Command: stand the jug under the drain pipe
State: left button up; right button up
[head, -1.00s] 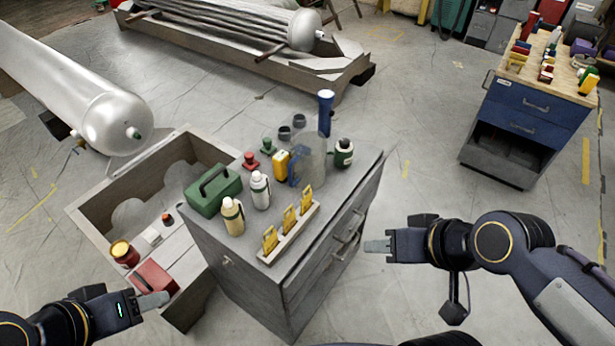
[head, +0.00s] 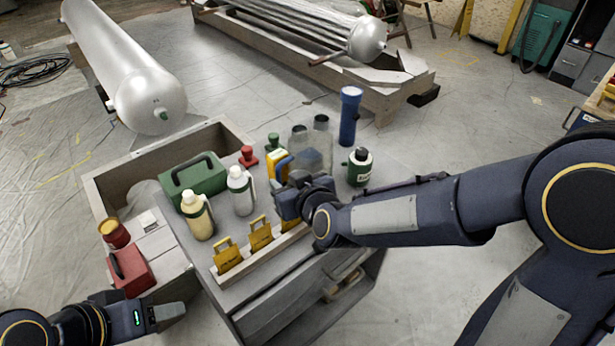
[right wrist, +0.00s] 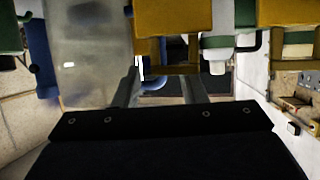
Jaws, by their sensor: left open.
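The jug (head: 314,152) is clear with a blue handle. It stands upright on the grey cabinet, and my right arm hides its lower part. My right gripper (head: 288,192) is low over the cabinet, close beside the jug. In the right wrist view the fingers (right wrist: 160,88) are apart, with a blue piece showing between or behind them; I cannot tell whether they touch it. The clear jug body (right wrist: 88,55) shows left of them. My left gripper (head: 150,316) is open and empty at the lower left. A small fitting (head: 162,115) is on the silver tank's end; no drain pipe is clearly visible.
An open wooden trough (head: 97,192) lies left.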

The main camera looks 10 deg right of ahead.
aim_at(280, 175)
jog(key=x, duration=0.5)
jog(key=shift+a+r+b, duration=0.1)
jog(key=shift+b, duration=0.25)
jog(key=shift+r, duration=0.1)
grip_shut()
